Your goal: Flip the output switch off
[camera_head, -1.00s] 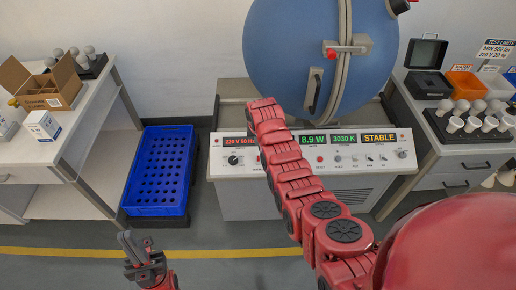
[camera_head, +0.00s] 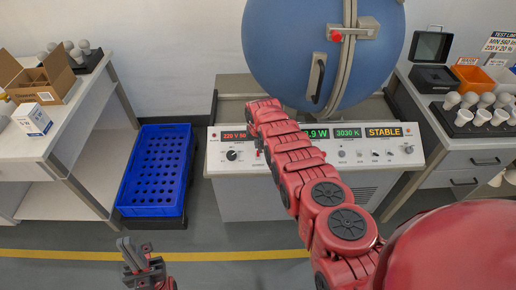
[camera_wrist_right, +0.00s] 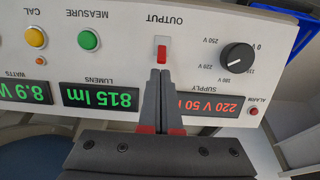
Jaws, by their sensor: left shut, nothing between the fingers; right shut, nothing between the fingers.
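The output switch (camera_wrist_right: 161,54) is a small red rocker beside the OUTPUT label on the white control panel (camera_wrist_right: 120,22), which appears upside down in the right wrist view. My right gripper (camera_wrist_right: 160,73) is shut and empty, its fingertips right at the switch's edge; I cannot tell whether they touch. In the head view my right arm crosses the panel (camera_head: 225,168) and hides part of it, and the right fingertips are not clear. My left gripper (camera_head: 138,262) is shut and empty at the lower left, away from the panel.
A black dial (camera_wrist_right: 237,57), green button (camera_wrist_right: 88,40) and yellow button (camera_wrist_right: 35,37) flank the switch. The displays are lit. A blue sphere (camera_head: 290,45) stands behind the panel.

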